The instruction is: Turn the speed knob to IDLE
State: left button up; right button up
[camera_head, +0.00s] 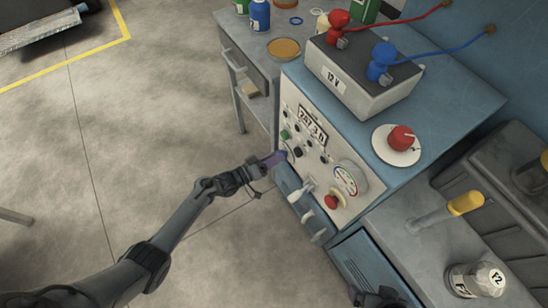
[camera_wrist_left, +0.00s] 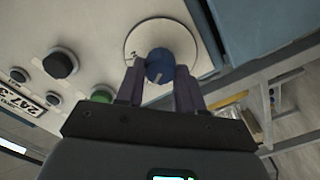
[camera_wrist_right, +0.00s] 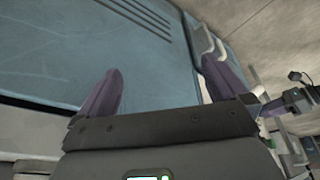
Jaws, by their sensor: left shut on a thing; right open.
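A blue knob (camera_wrist_left: 159,66) with a white pointer line sits on a round pale dial plate (camera_wrist_left: 181,39) on the control panel (camera_head: 318,160). I take it for the speed knob; no IDLE mark is readable. In the left wrist view, my left gripper (camera_wrist_left: 160,82) has one finger on each side of the knob and is shut on it. In the head view, my left gripper (camera_head: 278,158) reaches the panel's left edge and hides the knob. My right gripper (camera_wrist_right: 165,88) is open and empty by a blue surface; part of it shows at the head view's bottom edge (camera_head: 376,298).
Near the held knob are a green button (camera_wrist_left: 102,95) and a black knob (camera_wrist_left: 61,64). A 12 V battery (camera_head: 365,82) stands on top. Open floor lies left.

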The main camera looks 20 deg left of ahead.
pick_arm(q)
jog(key=o, duration=1)
jog(key=shift+o, duration=0.2)
jog(key=p+v, duration=0.4)
jog(key=v, duration=0.6)
jog(key=shift+s+a, duration=0.25)
jog(key=shift+s, duration=0.05)
